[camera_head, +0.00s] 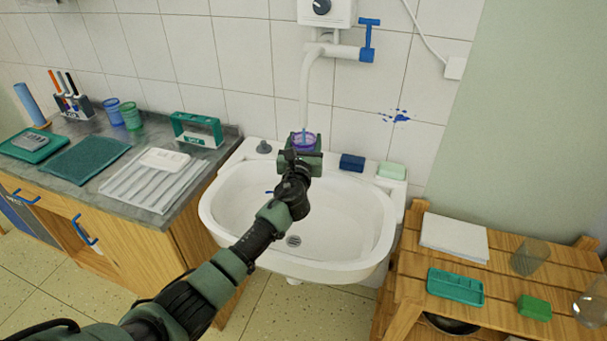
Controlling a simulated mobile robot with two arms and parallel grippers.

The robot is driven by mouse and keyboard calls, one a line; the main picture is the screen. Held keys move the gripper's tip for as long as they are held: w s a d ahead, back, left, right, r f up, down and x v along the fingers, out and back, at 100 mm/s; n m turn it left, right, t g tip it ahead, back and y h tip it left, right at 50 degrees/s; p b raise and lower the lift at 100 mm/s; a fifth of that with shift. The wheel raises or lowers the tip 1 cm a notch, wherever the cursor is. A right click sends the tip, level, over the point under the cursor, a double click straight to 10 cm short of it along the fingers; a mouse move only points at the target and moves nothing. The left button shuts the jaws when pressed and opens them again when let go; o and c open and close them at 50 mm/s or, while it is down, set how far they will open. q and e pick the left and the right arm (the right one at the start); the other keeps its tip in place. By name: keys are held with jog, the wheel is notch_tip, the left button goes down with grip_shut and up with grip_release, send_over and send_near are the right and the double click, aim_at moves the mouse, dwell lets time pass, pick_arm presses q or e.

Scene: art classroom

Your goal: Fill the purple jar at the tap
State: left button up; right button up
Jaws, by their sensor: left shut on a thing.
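The purple jar (303,138) is upright below the white tap pipe (304,95), at the back of the sink. My left gripper (301,155) is shut on the jar and hides its lower part. A thin bluish streak, which looks like water, runs from the pipe's end into the jar's mouth. The tap's blue handle (368,40) stands at the right end of the white fitting under the heater box (327,10). The white sink (352,225) is below the jar, and my left arm crosses over its front rim. My right gripper is out of view.
Left, the grey counter (82,187) holds blue (112,109) and green cups (131,116), a green holder (197,130) and a white ribbed tray (150,182). A dark blue block (352,162) and pale green block (391,171) lie on the sink's back ledge. A wooden rack (408,275) stands right.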

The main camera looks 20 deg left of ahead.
pick_arm(q)
jog(key=shift+s+d+r+p, duration=0.1)
jog(key=shift+s+d+p, duration=0.05)
jog(key=shift+s+p, duration=0.3)
jog(key=s+p, duration=0.1)
jog(key=s, duration=0.1)
jog(key=s+d+p, duration=0.1)
jog(key=s, duration=0.1)
jog(key=shift+s+d+p, duration=0.2)
jog(key=shift+s+p, duration=0.05)
jog(key=shift+p, duration=0.1)
jog(key=shift+s+d+p, duration=0.25)
jog(key=shift+s+p, duration=0.05)
jog(key=shift+s, duration=0.6)
jog(key=s+d+p, duration=0.2)
jog(key=s, duration=0.4)
jog(key=shift+s+p, duration=0.35)
